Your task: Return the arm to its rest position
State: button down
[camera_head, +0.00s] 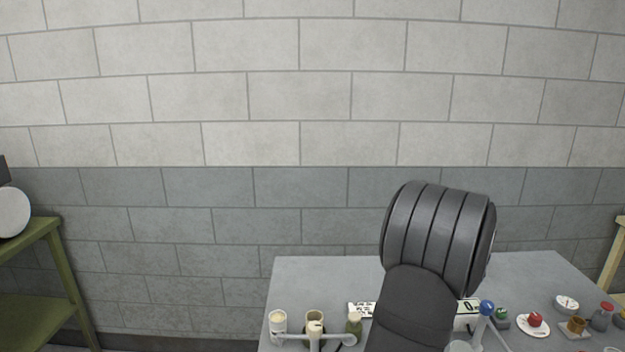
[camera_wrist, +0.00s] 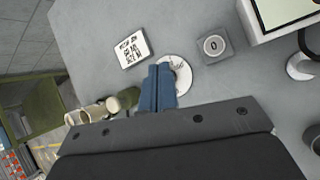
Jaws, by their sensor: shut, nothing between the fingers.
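My gripper (camera_wrist: 158,72) shows in the wrist view as two blue fingers side by side, shut with nothing between them. The fingers overlap the edge of a white round dish (camera_wrist: 183,72) in the picture; how high they are above the table cannot be told. In the head view my dark grey arm rises in front of the grey table (camera_head: 335,275) and hides part of its middle. The gripper itself does not show there.
A lettered card (camera_wrist: 133,47) and a grey square block with a round dial (camera_wrist: 214,46) lie near the fingers. Cups and bottles stand along the table's front, including a white cup (camera_head: 278,323) and a red-capped bottle (camera_head: 602,317). A green shelf (camera_head: 62,262) stands left. The table's back is mostly bare.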

jog(key=s+a+f+n+g+h, duration=0.4)
jog(key=s+a+n+g, duration=0.5)
jog(key=n, duration=0.7)
jog(key=s+r+n+t+h, duration=0.1)
jog(key=s+n, duration=0.6)
jog(key=n, duration=0.8)
jog(key=shift+s+r+t+h, duration=0.4)
jog(key=shift+t+h, duration=0.5)
jog(key=shift+h, duration=0.2)
